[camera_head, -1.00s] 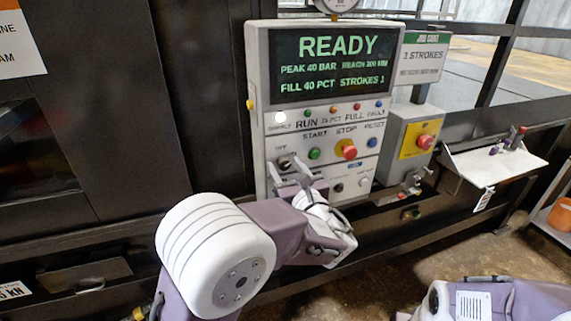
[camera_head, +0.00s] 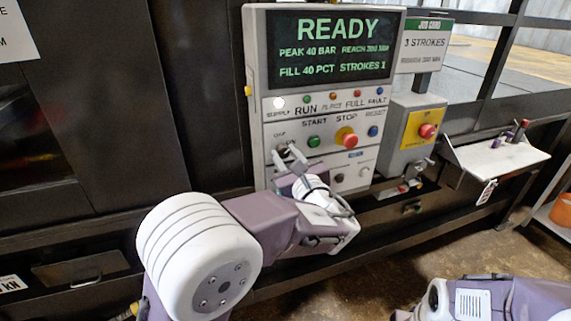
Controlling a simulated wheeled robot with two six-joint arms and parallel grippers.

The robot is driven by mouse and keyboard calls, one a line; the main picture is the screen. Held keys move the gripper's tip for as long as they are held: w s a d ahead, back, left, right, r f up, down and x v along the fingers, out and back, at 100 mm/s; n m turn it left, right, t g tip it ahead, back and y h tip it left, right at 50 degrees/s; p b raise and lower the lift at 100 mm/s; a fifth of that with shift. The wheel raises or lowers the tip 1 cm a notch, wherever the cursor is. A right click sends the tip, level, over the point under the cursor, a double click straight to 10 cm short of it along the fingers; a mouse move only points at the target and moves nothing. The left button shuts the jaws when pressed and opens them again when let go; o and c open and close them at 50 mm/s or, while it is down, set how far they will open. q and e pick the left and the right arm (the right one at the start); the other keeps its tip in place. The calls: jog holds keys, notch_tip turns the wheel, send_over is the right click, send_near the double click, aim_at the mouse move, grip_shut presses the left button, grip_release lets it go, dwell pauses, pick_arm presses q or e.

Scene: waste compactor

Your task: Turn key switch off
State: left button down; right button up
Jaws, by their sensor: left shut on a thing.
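The key switch (camera_head: 283,150) is at the left of the control panel (camera_head: 257,165), below the white supply lamp and left of the green start button. My left gripper (camera_head: 286,153) has its fingertips at the switch and is shut on its key. The fingers hide most of the key, so its exact angle cannot be told. The screen (camera_head: 330,46) above reads READY. Part of my right arm shows at the bottom right, but its gripper fingers do not show.
Right of the key switch are the green start button (camera_head: 314,141), red stop button (camera_head: 347,138) and blue reset button (camera_head: 373,131). A grey box with a yellow plate and red button (camera_head: 427,131) stands beside the panel. A white shelf (camera_head: 497,160) is further right.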

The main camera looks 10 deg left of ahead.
pick_arm(q)
jog(key=n+b, duration=0.4)
jog(key=b, duration=0.1)
jog(key=n+b, duration=0.3)
jog(key=b, duration=0.3)
jog(key=shift+f+n, duration=0.2)
jog(key=shift+n, duration=0.2)
jog(key=shift+r+n+b, duration=0.25)
jog(key=shift+n+b, duration=0.85)
jog(key=shift+b, duration=0.35)
jog(key=c, duration=1.1)
grip_release()
jog(key=shift+o, duration=0.2)
jog(key=b+v, duration=0.1)
jog(key=v, duration=0.8)
